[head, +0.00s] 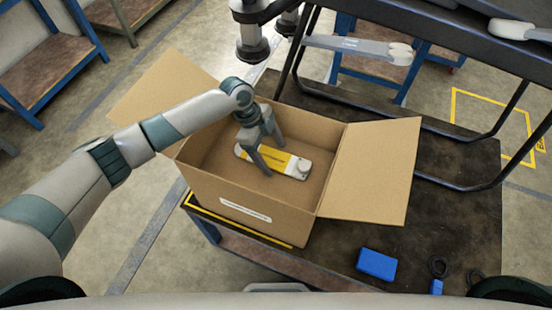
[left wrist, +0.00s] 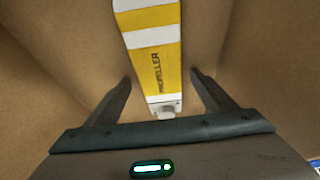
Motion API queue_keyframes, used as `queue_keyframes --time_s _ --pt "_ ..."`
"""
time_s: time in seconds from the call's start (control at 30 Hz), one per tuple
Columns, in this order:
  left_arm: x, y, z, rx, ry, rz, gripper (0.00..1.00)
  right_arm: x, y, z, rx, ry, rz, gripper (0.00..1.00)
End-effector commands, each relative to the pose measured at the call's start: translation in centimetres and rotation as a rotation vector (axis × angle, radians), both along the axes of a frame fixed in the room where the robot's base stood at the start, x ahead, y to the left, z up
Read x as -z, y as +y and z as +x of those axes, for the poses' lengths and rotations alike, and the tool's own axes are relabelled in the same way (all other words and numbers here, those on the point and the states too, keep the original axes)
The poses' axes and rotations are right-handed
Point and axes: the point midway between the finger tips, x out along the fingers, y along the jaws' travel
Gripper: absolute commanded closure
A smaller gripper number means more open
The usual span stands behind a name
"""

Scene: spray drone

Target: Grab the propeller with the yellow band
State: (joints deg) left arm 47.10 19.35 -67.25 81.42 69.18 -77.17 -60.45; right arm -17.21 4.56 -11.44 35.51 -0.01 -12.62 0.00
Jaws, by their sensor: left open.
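The propeller (head: 287,162) is a long flat white piece with yellow bands, lying on the floor of an open cardboard box (head: 240,194). In the left wrist view the propeller (left wrist: 155,60) runs up the middle, with "PROPELLER" printed on a yellow band and a pale end piece at the bottom. My left gripper (head: 275,158) reaches down into the box over the propeller. In the left wrist view its two fingers (left wrist: 160,82) are apart, one on each side of the propeller's near end, with gaps between. It holds nothing. My right gripper is not in view.
The box stands on a dark-topped workbench (head: 460,208), its flaps folded outward and its walls close around my left gripper. A blue block (head: 377,264) lies on the bench at the front. A dark drone frame (head: 425,45) stands behind and right of the box.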

Motion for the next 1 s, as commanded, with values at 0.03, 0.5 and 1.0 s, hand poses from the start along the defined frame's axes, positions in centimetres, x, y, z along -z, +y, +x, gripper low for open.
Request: queue_keyframes --time_s 0.03,0.5,1.0 --pt "0.0 0.0 0.0 0.000 0.000 0.000 0.23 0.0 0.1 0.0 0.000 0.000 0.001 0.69" --pt "-0.1 0.0 0.0 0.000 -0.001 0.000 0.70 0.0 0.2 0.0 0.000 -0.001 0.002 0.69" --pt "-4.3 -0.1 0.1 0.002 -0.004 -0.003 0.70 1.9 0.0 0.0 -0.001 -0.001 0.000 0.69"
